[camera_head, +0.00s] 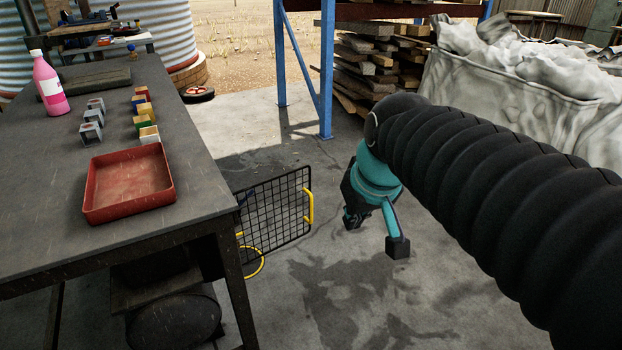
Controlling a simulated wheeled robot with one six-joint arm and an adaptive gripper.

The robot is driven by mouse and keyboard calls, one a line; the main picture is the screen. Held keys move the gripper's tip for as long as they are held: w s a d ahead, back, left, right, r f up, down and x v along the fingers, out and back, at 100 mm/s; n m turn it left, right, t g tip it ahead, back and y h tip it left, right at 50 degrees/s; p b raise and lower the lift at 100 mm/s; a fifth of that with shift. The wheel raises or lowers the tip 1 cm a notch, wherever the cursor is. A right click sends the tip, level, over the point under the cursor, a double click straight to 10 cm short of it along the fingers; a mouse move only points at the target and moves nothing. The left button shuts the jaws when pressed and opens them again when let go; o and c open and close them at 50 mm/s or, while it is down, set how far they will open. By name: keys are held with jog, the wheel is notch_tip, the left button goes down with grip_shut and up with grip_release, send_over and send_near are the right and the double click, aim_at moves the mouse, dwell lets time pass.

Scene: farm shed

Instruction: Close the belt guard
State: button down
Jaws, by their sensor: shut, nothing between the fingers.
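The belt guard (276,213) is a black wire-mesh panel standing out from beside the bench's near right leg. It is swung open, with a yellow handle (309,206) on its far right edge. My teal and black gripper (354,218) points down to the right of the handle, with a gap between them in the picture. It is shut and empty. A yellow ring (252,262) shows low behind the mesh, by the bench leg. A dark rounded machine part (175,322) sits under the bench. The guard's hinge and most of the machine are hidden.
The bench (40,185) at left holds a red tray (128,184), several small blocks and a pink bottle (49,84). A blue rack post (327,70) stands behind. A white bulk bag (510,90) is at right. Concrete floor around the guard is clear.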

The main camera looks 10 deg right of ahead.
jog(key=w+n+b, duration=0.2)
jog(key=w, duration=0.9)
jog(key=n+g+y+b, duration=0.1)
jog(key=n+y+b, duration=0.1)
jog(key=b, duration=0.2)
send_over(309, 189)
jog(key=s, duration=0.2)
jog(key=shift+d+f, duration=0.15)
jog(key=shift+f, duration=1.85)
jog(key=shift+d+f, duration=0.15)
jog(key=shift+f, duration=1.8)
jog(key=shift+d+f, duration=0.15)
jog(key=shift+f, duration=1.85)
